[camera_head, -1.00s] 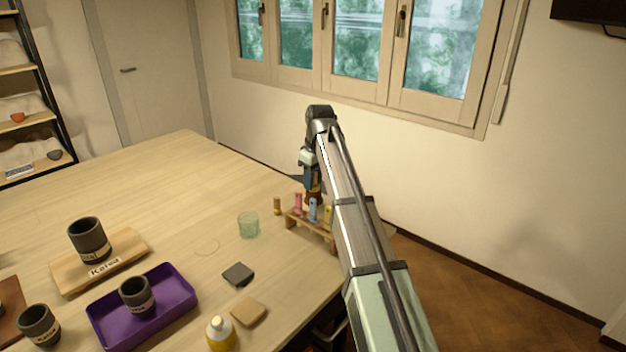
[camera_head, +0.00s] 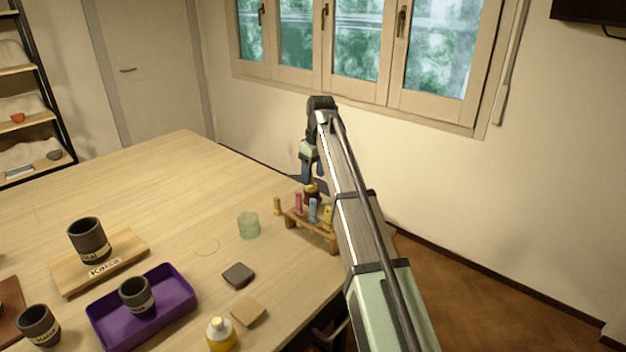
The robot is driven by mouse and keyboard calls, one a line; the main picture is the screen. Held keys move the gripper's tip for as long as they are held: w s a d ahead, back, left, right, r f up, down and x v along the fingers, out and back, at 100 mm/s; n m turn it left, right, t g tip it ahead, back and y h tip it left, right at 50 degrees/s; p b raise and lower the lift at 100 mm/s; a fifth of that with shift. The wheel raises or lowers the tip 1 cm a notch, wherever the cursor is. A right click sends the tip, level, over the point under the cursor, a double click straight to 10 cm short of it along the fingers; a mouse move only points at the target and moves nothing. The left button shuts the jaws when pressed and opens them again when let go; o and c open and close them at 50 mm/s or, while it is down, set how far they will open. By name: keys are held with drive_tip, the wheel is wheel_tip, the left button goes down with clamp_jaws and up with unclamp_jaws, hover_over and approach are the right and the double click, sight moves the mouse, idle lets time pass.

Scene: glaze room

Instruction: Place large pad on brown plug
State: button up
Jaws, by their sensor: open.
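Two flat square pads lie on the table, a dark grey pad (camera_head: 238,275) and a tan pad (camera_head: 248,312). I cannot tell for sure which is the large one. A small brown plug (camera_head: 277,206) stands upright at the left end of a wooden rack (camera_head: 313,233). The rack holds pink (camera_head: 298,204), blue (camera_head: 313,211) and yellow (camera_head: 327,215) plugs. My gripper (camera_head: 306,178) is open, pointing down above and behind the rack, away from both pads. A dark reddish-brown jar (camera_head: 312,192) sits just below it, partly hidden by the rack and arm.
A green glass (camera_head: 248,226) stands left of the rack. A yellow bottle (camera_head: 220,335) is beside the tan pad. A purple tray (camera_head: 180,284) holds a dark cup; another stands on a wooden board (camera_head: 130,246). The back left of the table is clear.

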wheel_tip(320, 180, up, 9)
drive_tip(key=shift+s+d+r, duration=0.2)
drive_tip(key=shift+s+d, duration=0.2)
